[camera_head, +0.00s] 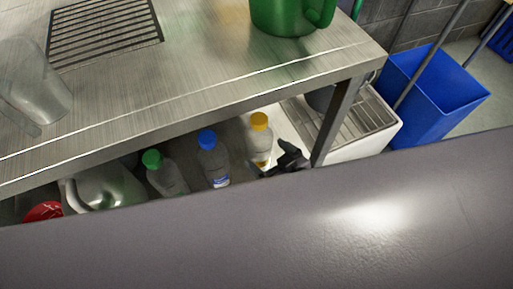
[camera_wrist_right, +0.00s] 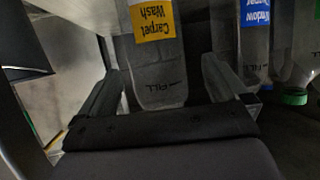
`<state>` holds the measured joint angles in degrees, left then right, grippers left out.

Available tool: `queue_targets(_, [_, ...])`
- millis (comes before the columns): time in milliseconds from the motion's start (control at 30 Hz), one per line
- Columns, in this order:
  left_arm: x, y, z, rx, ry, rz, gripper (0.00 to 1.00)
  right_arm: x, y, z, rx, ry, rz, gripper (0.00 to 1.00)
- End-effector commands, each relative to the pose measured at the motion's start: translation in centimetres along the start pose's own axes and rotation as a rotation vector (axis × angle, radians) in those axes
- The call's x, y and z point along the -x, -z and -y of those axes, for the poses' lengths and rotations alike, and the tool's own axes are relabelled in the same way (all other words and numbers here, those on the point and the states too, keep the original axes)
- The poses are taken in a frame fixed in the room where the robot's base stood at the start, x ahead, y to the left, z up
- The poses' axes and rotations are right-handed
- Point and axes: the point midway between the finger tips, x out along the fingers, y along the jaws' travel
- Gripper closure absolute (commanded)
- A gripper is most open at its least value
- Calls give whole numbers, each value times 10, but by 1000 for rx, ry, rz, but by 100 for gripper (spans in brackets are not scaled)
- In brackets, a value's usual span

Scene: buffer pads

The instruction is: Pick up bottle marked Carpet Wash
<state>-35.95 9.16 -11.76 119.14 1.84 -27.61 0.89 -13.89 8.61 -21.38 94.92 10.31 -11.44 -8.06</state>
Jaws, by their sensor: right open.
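The Carpet Wash bottle (camera_head: 259,145) is clear with a yellow cap and stands under the metal table. In the right wrist view its yellow label (camera_wrist_right: 153,22) reads "Carpet Wash". My right gripper (camera_head: 284,160) is beside it, partly hidden, in the head view. In the wrist view the open fingers (camera_wrist_right: 162,75) lie to the left and right of the bottle's clear lower body, with a visible gap on each side. My left gripper is not in view.
A blue-capped bottle (camera_head: 213,160) and a green-capped bottle (camera_head: 164,174) stand left of the Carpet Wash bottle. A blue bucket (camera_head: 430,100) stands beyond.

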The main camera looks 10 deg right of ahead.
Motion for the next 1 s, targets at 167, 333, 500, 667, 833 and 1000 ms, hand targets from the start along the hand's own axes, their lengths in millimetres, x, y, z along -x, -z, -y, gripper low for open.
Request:
queue_targets(167, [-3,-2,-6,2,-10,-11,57,-20,-1,-2,-1,0,-3,0])
queue_targets(333, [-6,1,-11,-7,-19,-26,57,-44,-1,-5,-2,0,-2,0])
queue_targets(500, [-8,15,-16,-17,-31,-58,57,-57,0,-5,-1,1,0,0])
queue_targets(667, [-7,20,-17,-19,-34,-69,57,-57,1,-5,-1,1,1,0])
queue_targets(833, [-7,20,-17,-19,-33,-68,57,-57,1,-5,-1,1,0,29])
queue_targets(1000, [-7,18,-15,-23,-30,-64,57,-57,1,-5,-1,1,-1,48])
